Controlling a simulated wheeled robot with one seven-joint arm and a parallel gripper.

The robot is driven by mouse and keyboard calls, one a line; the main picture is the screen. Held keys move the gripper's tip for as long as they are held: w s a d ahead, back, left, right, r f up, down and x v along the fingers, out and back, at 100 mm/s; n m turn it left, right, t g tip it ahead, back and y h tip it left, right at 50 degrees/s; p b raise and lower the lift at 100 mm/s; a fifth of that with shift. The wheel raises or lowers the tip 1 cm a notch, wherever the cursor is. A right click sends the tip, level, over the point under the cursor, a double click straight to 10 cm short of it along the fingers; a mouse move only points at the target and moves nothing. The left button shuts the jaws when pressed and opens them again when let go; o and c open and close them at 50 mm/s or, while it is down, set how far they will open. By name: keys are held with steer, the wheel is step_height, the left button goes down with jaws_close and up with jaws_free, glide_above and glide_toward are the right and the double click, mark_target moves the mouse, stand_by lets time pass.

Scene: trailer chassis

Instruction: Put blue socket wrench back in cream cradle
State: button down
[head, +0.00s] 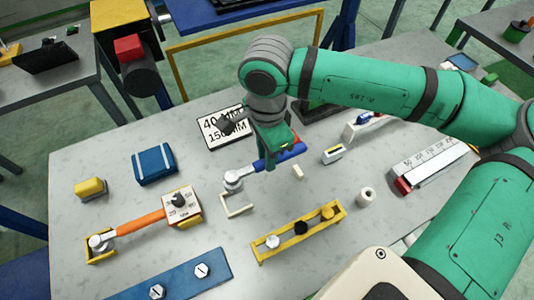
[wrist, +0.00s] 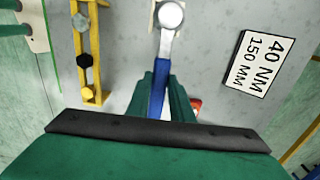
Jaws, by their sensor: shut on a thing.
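The blue socket wrench (head: 279,157) has a blue handle and a silver head. My gripper (head: 270,163) is shut on its handle and holds it roughly level above the bench. In the wrist view the blue handle (wrist: 158,97) sits between the green fingers (wrist: 160,100), with the silver head pointing away. The cream cradle (head: 238,211) is an open frame on the bench. The silver head is over or just behind the cradle's far end; its exact height is unclear. In the wrist view, only a sliver of the cradle (wrist: 153,22) shows beside the head.
An orange wrench (head: 140,223) rests in a yellow cradle (head: 101,257) at the left. A yellow rack (head: 300,235) of bolts stands at the front, close to the cream cradle. A sign (head: 228,127) reading 40 NM, 150 MM lies behind. A white roll (head: 366,196) stands at right.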

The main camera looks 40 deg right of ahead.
steer(key=shift+f, duration=5.2)
steer(key=c, duration=1.5)
jaws_free()
steer(key=shift+o, duration=0.7)
steer(key=o, duration=0.4)
steer(key=shift+c, duration=0.2)
steer(key=shift+r, duration=0.1)
